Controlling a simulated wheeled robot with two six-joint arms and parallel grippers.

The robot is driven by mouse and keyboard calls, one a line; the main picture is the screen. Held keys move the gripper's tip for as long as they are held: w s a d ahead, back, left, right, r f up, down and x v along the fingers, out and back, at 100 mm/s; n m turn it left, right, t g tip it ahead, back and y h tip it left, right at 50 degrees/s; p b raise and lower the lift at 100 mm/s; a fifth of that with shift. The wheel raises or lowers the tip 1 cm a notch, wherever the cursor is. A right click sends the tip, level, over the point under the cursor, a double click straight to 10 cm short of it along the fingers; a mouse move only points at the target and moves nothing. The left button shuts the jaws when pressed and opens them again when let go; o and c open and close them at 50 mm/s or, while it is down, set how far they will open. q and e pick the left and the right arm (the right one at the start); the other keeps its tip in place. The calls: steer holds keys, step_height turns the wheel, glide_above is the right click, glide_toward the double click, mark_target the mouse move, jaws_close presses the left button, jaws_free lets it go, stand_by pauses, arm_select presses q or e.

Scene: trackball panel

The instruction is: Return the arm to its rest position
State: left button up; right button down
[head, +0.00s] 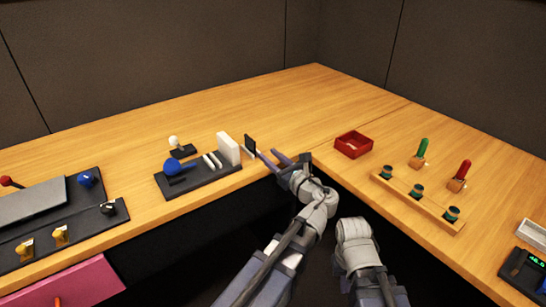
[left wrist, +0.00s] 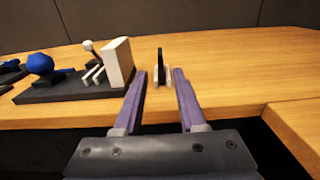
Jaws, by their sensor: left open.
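My left gripper (head: 266,153) is open and empty at the table's near edge, close to the inner corner. In the left wrist view its two purple fingers (left wrist: 159,73) stand apart, pointing at a small upright black-and-white piece (left wrist: 160,68). That piece (head: 250,145) stands on the table just beyond the fingertips; I cannot tell whether they touch it. The dark panel (head: 205,181) with a blue ball (head: 171,166) and a white upright block (head: 228,149) is left of the gripper. My right arm shows only in part, at the bottom of the head view; its gripper is not seen.
A red tray (head: 353,145) and a wooden rack (head: 416,202) with several dark cups are on the right table, near green and red handles. A switch panel (head: 112,220) is at the left. Walls close the back. The table behind the gripper is clear.

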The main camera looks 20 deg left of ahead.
arm_select(q)
steer(key=s+d+r+n+g+h+p, duration=0.1)
steer(key=s+d+n+g+h+p, duration=0.4)
steer(key=s+n+p, duration=0.5)
steer(key=s+d+r+n+g+h+p, duration=0.1)
steer(key=s+d+n+g+h+p, duration=0.5)
steer(key=p, duration=0.8)
steer(key=s+d+n+h, duration=0.2)
steer(key=s+d+n, duration=0.2)
steer(key=s+n, duration=0.1)
steer(key=shift+r+n, duration=0.35)
steer(key=shift+n, duration=0.05)
